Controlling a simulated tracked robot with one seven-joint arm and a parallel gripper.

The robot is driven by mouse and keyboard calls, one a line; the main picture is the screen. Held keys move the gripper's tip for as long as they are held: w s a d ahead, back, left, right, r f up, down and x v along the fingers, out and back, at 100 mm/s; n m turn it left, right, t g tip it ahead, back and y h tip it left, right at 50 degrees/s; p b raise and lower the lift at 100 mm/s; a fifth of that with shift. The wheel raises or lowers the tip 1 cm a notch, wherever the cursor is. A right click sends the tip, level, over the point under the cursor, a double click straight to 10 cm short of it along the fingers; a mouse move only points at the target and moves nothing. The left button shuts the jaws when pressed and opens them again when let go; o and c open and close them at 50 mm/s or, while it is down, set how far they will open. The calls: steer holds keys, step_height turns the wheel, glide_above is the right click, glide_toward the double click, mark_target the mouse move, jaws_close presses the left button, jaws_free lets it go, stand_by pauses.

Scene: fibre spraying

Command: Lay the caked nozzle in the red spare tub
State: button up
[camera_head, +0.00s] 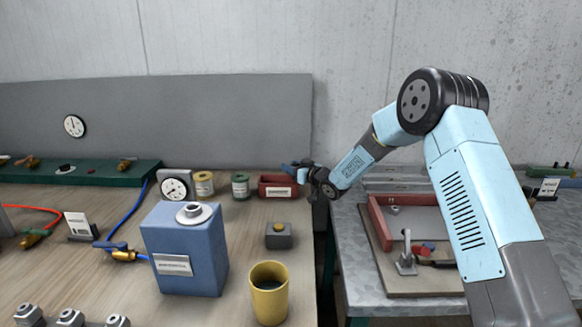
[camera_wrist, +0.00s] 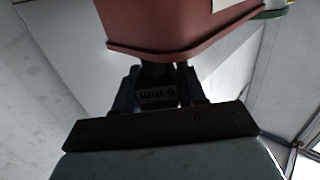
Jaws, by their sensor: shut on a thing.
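The red spare tub (camera_head: 278,192), with a white label on its front, stands at the bench's back right. It also fills the top of the wrist view (camera_wrist: 180,28), close to my gripper. My gripper (camera_head: 294,166) is at the tub's back right, at about rim height. In the wrist view its two blue fingers (camera_wrist: 160,78) pass behind the tub's rim, so the fingertips are hidden.
A green-topped jar (camera_head: 240,186) and a yellow-topped jar (camera_head: 204,184) stand left of the tub. A blue canister (camera_head: 186,255), a grey block with a yellow knob (camera_head: 278,236) and a yellow cup (camera_head: 269,295) stand in front. A metal table (camera_head: 350,280) lies right, past a gap.

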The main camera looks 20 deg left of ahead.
steer(key=o, duration=1.1)
steer(key=shift+d+r, duration=0.1)
steer(key=shift+r, duration=0.55)
steer(key=v, duration=1.2)
